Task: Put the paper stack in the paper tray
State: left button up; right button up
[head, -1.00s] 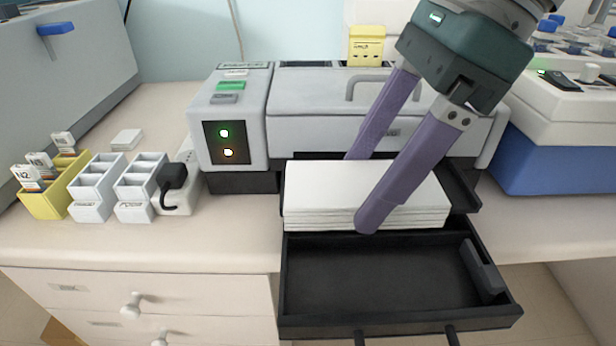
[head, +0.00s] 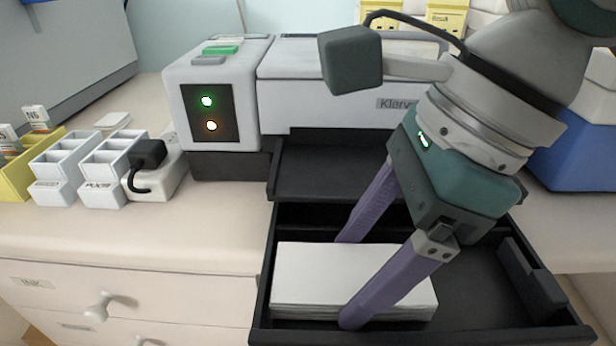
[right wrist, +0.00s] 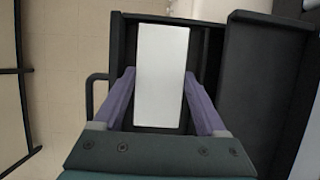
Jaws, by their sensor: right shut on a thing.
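The paper stack (head: 330,270) is a white block of sheets, low inside the left part of the black paper tray (head: 262,310), which is pulled out below the printer. My right gripper (head: 350,280) has its two purple fingers on either side of the stack, shut on it. The stack also shows in the right wrist view (right wrist: 161,75), between the fingers (right wrist: 160,100). Whether the stack rests on the tray floor cannot be told. The right part of the tray is bare. My left gripper is not in view.
The grey printer (head: 350,104) stands behind the tray, with a black ledge (head: 330,170) above it. White slide holders (head: 110,160) and a yellow one (head: 35,170) stand at the left. Drawers with round knobs (head: 97,305) are at front left. A blue-based device (head: 565,150) is at right.

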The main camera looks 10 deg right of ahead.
jog(key=shift+f, duration=0.15)
jog(key=o, duration=1.2)
jog(key=shift+r, duration=0.3)
jog(key=v, duration=1.2)
jog(key=shift+f, duration=0.1)
